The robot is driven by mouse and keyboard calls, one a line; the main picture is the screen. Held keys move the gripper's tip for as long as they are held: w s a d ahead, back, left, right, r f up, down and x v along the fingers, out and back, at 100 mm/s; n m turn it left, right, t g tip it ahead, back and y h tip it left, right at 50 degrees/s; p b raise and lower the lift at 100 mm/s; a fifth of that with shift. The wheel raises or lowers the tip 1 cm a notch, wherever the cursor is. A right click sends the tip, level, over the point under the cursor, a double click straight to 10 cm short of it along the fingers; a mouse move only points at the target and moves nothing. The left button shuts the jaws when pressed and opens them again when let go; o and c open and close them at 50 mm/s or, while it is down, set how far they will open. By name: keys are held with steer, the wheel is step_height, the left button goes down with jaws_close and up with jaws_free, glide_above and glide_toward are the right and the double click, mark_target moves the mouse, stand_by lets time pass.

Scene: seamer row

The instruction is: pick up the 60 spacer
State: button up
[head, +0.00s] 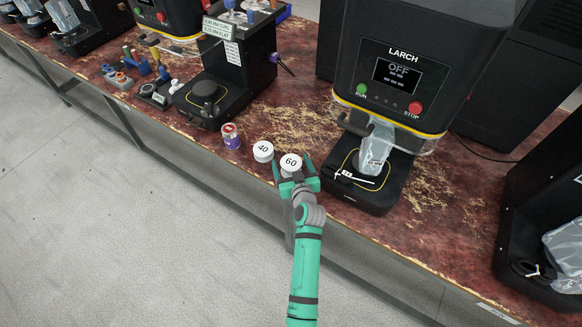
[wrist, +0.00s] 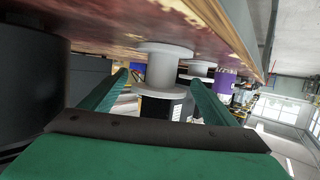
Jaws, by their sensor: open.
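The 60 spacer (head: 291,161) is a white spool with "60" on its top, standing upright on the worn red bench near its front edge. In the wrist view the spacer (wrist: 161,68) shows upside down, with a wide flange at each end and a narrower middle. My gripper (head: 294,176) is open at the spacer's front side. In the wrist view its green fingers (wrist: 158,84) are apart, one to each side of the spacer in the picture. I cannot tell whether either finger touches it.
A white 40 spacer (head: 263,151) stands close on the left, and a purple-labelled can (head: 231,136) beyond it. The black LARCH machine (head: 397,75) with its base (head: 368,189) and a clear bag (head: 376,150) is close on the right. Another black stand (head: 207,97) is further left.

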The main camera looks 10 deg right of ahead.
steer(key=shift+c, duration=0.5)
steer(key=c, duration=1.1)
steer(key=shift+r, duration=0.1)
